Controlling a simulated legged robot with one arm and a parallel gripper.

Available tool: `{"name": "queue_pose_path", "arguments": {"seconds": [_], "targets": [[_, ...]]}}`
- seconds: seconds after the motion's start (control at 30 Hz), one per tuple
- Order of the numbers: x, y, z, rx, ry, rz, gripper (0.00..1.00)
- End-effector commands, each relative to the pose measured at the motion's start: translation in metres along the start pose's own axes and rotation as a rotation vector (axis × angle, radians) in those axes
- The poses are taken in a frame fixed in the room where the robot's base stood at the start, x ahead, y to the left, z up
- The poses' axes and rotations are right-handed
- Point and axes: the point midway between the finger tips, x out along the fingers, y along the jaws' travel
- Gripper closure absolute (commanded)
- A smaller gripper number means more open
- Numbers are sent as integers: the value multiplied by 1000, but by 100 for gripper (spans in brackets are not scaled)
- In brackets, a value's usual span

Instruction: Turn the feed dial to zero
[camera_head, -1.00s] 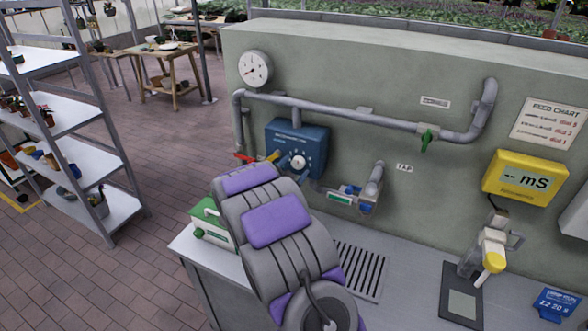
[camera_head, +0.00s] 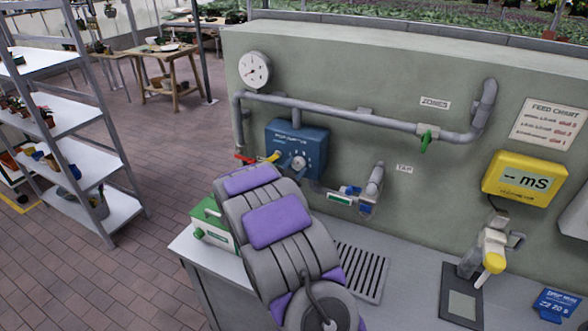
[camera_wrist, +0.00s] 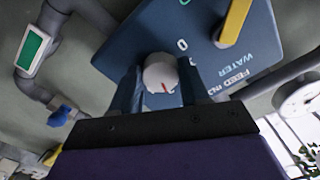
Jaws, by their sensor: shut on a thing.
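The feed dial is a small white round knob (camera_head: 298,162) on the front of a blue box (camera_head: 312,137) fixed to the grey-green wall. In the wrist view the knob (camera_wrist: 160,73) has a red mark on its lower part. A printed 0 is on the blue face at the upper right of the knob. My gripper (camera_wrist: 161,88) has one dark finger on each side of the knob and is shut on it. In the head view my arm hides most of the gripper.
A yellow lever (camera_wrist: 235,22) sticks out beside the dial, and a red handle (camera_head: 243,159) is farther left. Grey pipes with a green valve handle (camera_head: 425,143) run along the wall. A green-and-white box (camera_head: 215,225) stands left of my arm on the bench.

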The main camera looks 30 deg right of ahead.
Motion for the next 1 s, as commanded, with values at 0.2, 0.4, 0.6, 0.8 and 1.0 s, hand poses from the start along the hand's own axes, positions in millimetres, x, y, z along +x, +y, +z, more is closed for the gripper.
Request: {"name": "queue_pose_path", "arguments": {"seconds": [0.2,0.4,0.6,0.8,1.0], "targets": [[0,-1,-2,-14,2,-1,86],[1,-2,-5,-87,3,0,86],[0,-4,-6,-236,2,-1,86],[1,-4,-7,-422,3,-1,85],[1,-5,-8,-610,8,-3,86]]}}
